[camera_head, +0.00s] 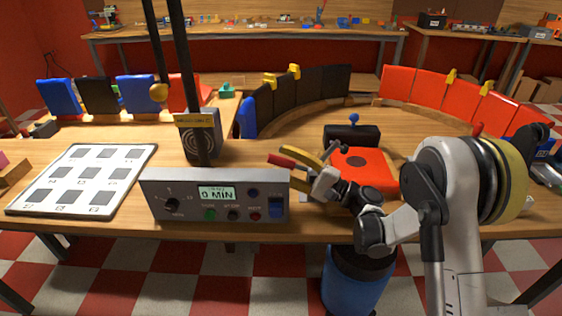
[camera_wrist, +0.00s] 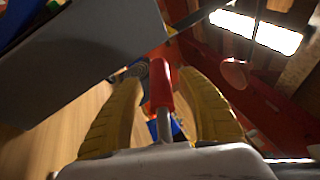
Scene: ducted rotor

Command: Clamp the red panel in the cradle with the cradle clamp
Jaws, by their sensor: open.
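The red panel (camera_head: 381,177) lies on the table to the right of the control box, with a dark round spot on its top. The cradle under it is mostly hidden, and I cannot make out its edges. A red handle on a metal shaft, apparently the cradle clamp's (camera_head: 283,161), points up and left beside the panel. In the wrist view the red handle (camera_wrist: 161,84) stands between the two yellow fingers of my gripper (camera_wrist: 165,95). My gripper (camera_head: 292,155) is open around the handle; I cannot tell whether either finger touches it.
A grey control box (camera_head: 214,195) reading "0 MIN" stands just left of my gripper. A black cylinder with a blue knob (camera_head: 352,136) sits behind the panel. A curved row of red panels (camera_head: 440,92) and black panels (camera_head: 300,93) stands behind. A white numbered board (camera_head: 150,157) lies left.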

